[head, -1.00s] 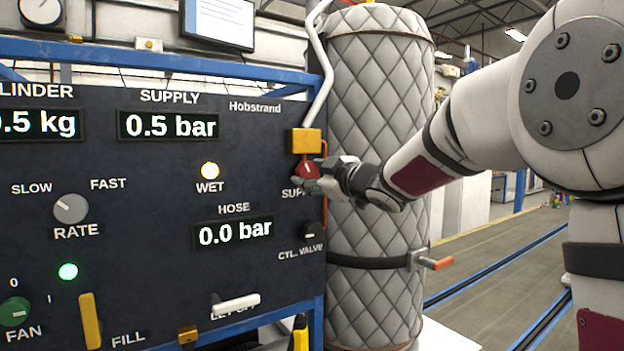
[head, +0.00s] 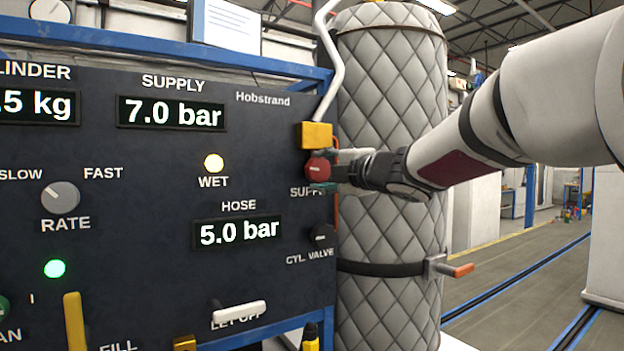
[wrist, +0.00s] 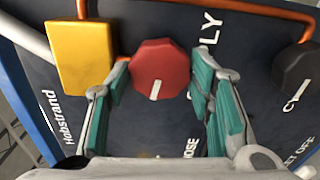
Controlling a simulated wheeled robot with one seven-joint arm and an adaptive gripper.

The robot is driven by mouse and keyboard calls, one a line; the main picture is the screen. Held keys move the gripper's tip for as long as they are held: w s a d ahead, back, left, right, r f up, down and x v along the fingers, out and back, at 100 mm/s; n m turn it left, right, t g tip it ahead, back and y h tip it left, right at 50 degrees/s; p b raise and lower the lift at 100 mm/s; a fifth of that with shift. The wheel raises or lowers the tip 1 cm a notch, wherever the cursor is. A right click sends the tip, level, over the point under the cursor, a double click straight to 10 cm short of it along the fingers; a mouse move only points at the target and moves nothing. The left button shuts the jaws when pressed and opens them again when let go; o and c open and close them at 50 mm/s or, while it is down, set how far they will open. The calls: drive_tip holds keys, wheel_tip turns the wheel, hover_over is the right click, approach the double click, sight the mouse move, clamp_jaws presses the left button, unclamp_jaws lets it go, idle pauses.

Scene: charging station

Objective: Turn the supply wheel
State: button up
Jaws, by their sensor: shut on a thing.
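The supply wheel (head: 317,168) is a red, many-sided knob on the right edge of the dark panel, below a yellow block. In the wrist view the wheel (wrist: 160,68) shows a short white mark pointing toward the bottom of the picture. My gripper (head: 329,171) reaches it from the right. Its two teal-padded fingers (wrist: 160,80) lie on either side of the wheel, shut on it. The SUPPLY display (head: 171,113) reads 7.0 bar. The HOSE display (head: 239,232) reads 5.0 bar.
The yellow block (head: 314,135) sits just above the wheel, and the black cylinder valve knob (head: 322,236) below it. A quilted grey tank (head: 392,90) stands close behind my gripper, with an orange-tipped handle (head: 462,270). The floor at right is open.

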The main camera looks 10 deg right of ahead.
drive_tip(key=shift+f+n+b, duration=0.1)
drive_tip(key=shift+n+b, duration=0.45)
drive_tip(key=shift+n, duration=0.45)
drive_tip(key=o, duration=1.2)
drive_tip(key=shift+c, duration=0.2)
